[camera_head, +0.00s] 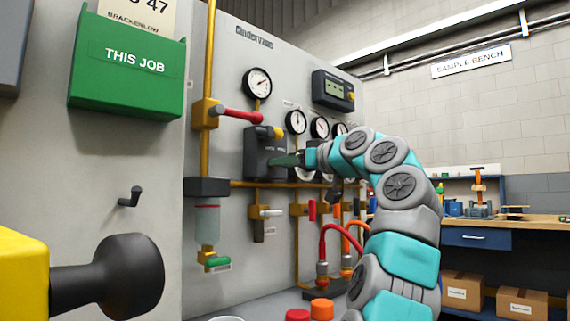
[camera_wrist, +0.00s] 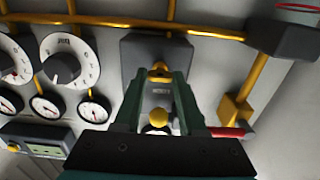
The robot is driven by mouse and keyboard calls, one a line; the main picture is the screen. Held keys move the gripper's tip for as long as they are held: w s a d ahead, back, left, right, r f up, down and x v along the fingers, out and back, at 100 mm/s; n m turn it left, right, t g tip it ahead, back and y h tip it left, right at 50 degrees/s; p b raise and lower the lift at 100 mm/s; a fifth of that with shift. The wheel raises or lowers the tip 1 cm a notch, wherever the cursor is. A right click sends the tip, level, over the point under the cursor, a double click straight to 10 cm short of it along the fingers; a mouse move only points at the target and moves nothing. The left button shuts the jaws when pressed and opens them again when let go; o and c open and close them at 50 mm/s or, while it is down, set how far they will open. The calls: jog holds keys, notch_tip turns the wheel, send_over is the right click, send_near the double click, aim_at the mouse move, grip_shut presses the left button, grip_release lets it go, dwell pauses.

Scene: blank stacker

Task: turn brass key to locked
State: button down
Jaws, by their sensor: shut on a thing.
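A dark grey lock block (camera_head: 254,155) is mounted on the pale panel, with a brass-yellow knob (camera_head: 277,132) at its top. In the wrist view, which looks upside down, the block (camera_wrist: 135,50) lies ahead and the knob (camera_wrist: 158,117) shows between my fingers. The brass key (camera_wrist: 160,72) is at the face of the block, between my fingertips. My gripper (camera_head: 278,160) reaches the front of the block from the right; it also shows in the wrist view (camera_wrist: 159,80). It is shut on the key. The key is hidden in the head view, and its exact angle is unclear.
A red-handled valve (camera_head: 238,114) on a yellow pipe (camera_head: 207,60) is left of the block. Gauges (camera_head: 257,82) are above and right. A glass filter bowl (camera_head: 207,220) hangs lower left. A yellow-and-black fixture (camera_head: 120,275) stands in the near left. Red hoses (camera_head: 335,232) hang below my arm.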

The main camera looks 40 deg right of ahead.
jog(key=shift+a+r+m, duration=0.1)
jog(key=shift+m, duration=0.3)
jog(key=m+p, duration=1)
jog(key=m, duration=0.7)
dwell(0.5)
dwell(0.4)
jog(key=shift+c, duration=2.4)
grip_release()
jog(key=shift+s, duration=0.1)
